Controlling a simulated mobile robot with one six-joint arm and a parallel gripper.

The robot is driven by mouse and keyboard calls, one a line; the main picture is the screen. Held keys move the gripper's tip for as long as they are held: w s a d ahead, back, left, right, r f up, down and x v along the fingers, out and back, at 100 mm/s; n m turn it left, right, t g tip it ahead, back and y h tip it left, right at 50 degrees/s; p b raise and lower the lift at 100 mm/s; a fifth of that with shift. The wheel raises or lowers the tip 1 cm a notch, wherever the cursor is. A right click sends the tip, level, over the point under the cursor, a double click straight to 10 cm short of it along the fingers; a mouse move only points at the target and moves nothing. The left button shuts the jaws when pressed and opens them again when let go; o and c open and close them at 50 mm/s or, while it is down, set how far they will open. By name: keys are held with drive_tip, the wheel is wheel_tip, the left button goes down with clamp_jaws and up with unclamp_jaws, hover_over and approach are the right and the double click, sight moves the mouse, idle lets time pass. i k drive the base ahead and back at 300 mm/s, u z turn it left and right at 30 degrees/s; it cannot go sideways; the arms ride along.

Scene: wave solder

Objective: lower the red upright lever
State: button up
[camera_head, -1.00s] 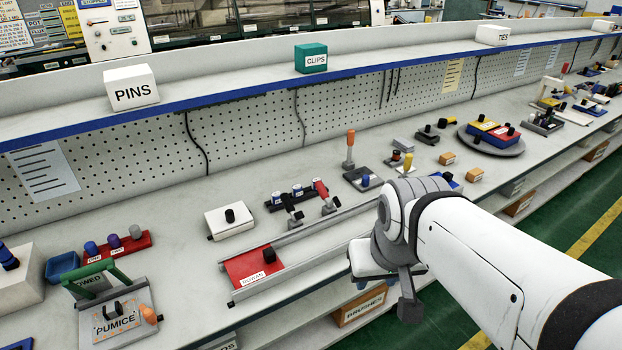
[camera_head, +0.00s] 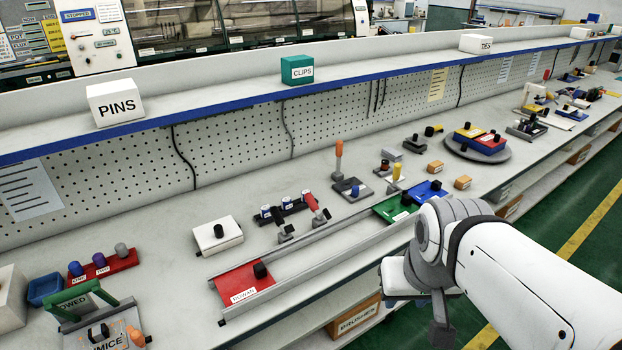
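A red-handled lever (camera_head: 312,201) stands up at a slant on a grey toggle clamp near the middle of the bench. A black-handled clamp (camera_head: 282,232) is just left of it. An orange-handled lever (camera_head: 339,149) stands straight up on a grey base farther back. A small red upright handle (camera_head: 547,74) shows far off at the right. My gripper (camera_head: 418,309) hangs over the bench's front edge at lower right, apart from all of these levers. Its fingers are partly hidden and their opening is unclear.
A red HONAN block (camera_head: 243,288) sits in a long grey rail (camera_head: 330,238), with a green block (camera_head: 392,208) at its other end. A white box with a black knob (camera_head: 217,235) stands left of the clamps. A pegboard and shelf (camera_head: 240,98) close the back.

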sight(310, 200)
drive_tip(key=u, duration=0.05)
drive_tip(key=i, duration=1)
drive_tip(key=z, duration=0.05)
